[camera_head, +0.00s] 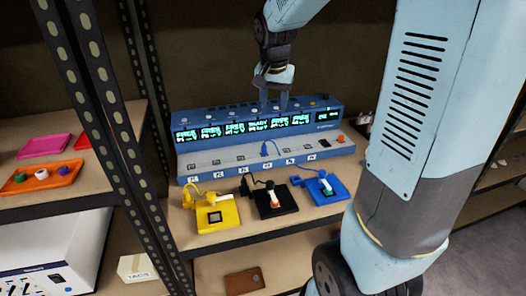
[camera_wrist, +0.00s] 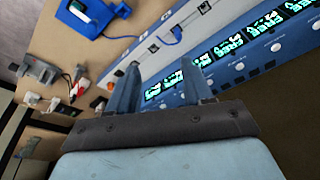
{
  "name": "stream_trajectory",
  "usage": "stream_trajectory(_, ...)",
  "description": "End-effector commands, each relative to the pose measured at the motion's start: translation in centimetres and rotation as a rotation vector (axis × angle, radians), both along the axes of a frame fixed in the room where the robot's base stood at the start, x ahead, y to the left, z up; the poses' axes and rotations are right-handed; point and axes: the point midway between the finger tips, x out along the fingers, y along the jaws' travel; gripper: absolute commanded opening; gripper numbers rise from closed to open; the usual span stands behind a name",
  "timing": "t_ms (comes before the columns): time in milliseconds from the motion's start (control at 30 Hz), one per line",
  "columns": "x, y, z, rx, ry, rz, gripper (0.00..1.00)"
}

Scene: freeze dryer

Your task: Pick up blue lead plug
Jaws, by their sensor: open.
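A small blue plug (camera_head: 267,148) with a short blue lead stands upright in the middle of the blue-and-grey charging unit's port row. It also shows in the wrist view (camera_wrist: 176,35), ahead of the fingertips. My gripper (camera_head: 273,92) is open and empty above the unit, over the display row. In the wrist view its two fingers (camera_wrist: 160,80) are spread with nothing between them. A blue stand (camera_head: 325,188) holds a white-and-green tool in front of the unit at the right, with a blue lead piece (camera_head: 301,181) at its left edge.
The charging unit (camera_head: 190,168) has a row of lit displays. A black stand (camera_head: 264,208) and a yellow stand (camera_head: 210,224) sit left of the blue one. A dark metal post (camera_head: 150,110) rises at the left. An orange tray (camera_head: 42,181) and a pink tray lie on the left shelf.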

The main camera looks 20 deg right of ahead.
Motion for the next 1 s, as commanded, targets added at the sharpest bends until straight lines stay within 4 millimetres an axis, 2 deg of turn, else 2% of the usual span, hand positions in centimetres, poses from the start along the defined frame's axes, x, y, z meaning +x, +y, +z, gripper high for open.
stream_trajectory(200, 4.8, 0.5, -4.5, 0.01, 0.051, -0.109, 0.5)
stream_trajectory(400, 8.0, 0.8, -8.2, 0.016, 0.082, -0.197, 0.5)
stream_trajectory(600, 9.5, 1.0, -10.1, 0.019, 0.095, -0.241, 0.5)
stream_trajectory(767, 9.8, 0.9, -11.3, 0.019, 0.098, -0.247, 0.5)
stream_trajectory(1000, 10.1, 0.4, -15.4, 0.018, 0.101, -0.247, 0.5)
